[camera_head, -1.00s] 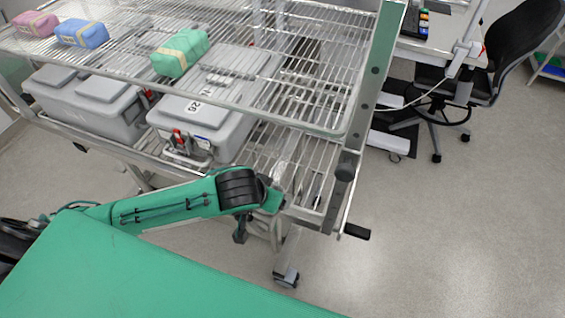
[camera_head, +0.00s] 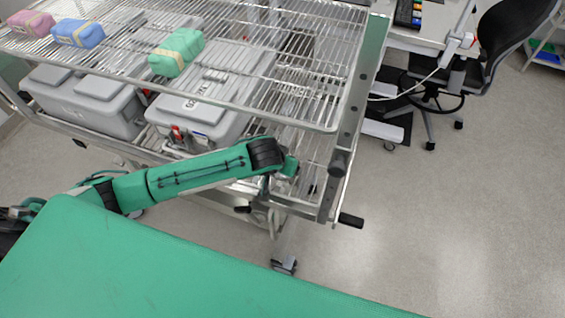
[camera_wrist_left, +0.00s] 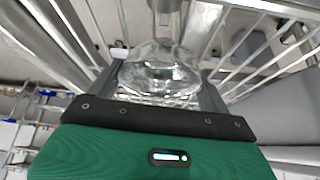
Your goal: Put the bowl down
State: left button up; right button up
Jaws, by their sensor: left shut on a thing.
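A shiny, see-through-looking bowl (camera_wrist_left: 160,76) sits between the fingers of my left gripper (camera_wrist_left: 161,62) in the left wrist view. The fingers are shut on it from both sides. Wire rack bars show behind and around the bowl; I cannot tell whether it touches them. In the head view my left arm reaches to the lower wire shelf (camera_head: 305,146) of the metal cart, at its right end. The bowl and the fingers cannot be made out there. My right gripper is in neither view.
The upper wire shelf (camera_head: 290,62) overhangs the reach. It carries a green pack (camera_head: 177,53), a blue pack (camera_head: 78,33) and a pink pack (camera_head: 31,22). Two grey boxes (camera_head: 205,105) fill the lower shelf to the left. A corner post (camera_head: 352,110) stands at right; open floor lies beyond.

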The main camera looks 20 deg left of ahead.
pick_arm(q)
jog(key=o, duration=0.9)
jog(key=shift+o, duration=0.2)
jog(key=b+v, duration=0.1)
jog(key=v, duration=1.1)
jog(key=shift+d, duration=0.1)
